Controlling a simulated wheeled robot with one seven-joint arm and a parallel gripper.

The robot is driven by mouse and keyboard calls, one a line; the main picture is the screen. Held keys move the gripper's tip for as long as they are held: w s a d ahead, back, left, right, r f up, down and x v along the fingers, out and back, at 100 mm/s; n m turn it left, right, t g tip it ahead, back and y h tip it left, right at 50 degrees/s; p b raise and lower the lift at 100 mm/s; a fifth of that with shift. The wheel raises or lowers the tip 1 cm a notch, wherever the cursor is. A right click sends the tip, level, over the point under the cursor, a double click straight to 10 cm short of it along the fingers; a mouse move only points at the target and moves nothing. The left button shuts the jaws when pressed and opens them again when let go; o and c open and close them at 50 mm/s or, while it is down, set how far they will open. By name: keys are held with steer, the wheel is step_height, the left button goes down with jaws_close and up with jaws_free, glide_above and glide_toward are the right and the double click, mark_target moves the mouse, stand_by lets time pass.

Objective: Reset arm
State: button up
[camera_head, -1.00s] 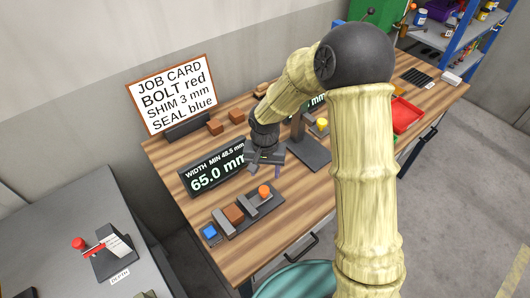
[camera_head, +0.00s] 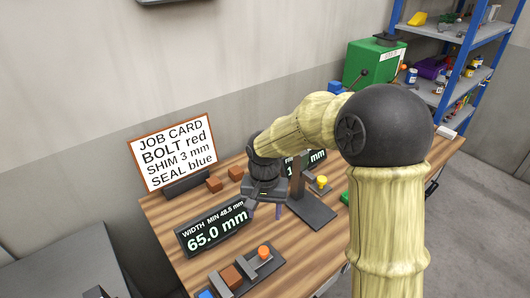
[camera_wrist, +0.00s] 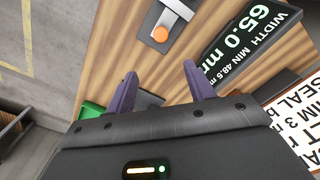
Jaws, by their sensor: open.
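My gripper (camera_head: 265,208) is above the wooden bench (camera_head: 185,264), near the width display (camera_head: 213,228) that reads 65.0 mm. In the wrist view my gripper (camera_wrist: 160,88) has its two purple fingers apart, with nothing between them. My arm is bent at a dark elbow on the right of the head view, with the forearm reaching left.
A job card (camera_head: 178,152) stands at the back left. A measuring fixture with an orange knob (camera_head: 263,252) is at the front. A dark stand (camera_head: 310,208) is right of my gripper. A green machine (camera_head: 372,62) and blue shelf (camera_head: 440,100) are behind.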

steer(key=shift+d, duration=0.1)
steer(key=s+d+n+t, duration=0.1)
steer(key=s+d+t, duration=0.1)
steer(key=s+d, duration=1)
steer(key=d, duration=0.3)
steer(key=shift+s+d+r+t, duration=0.15)
steer(key=shift+s+d+t, duration=0.05)
steer(key=shift+s+t, duration=0.15)
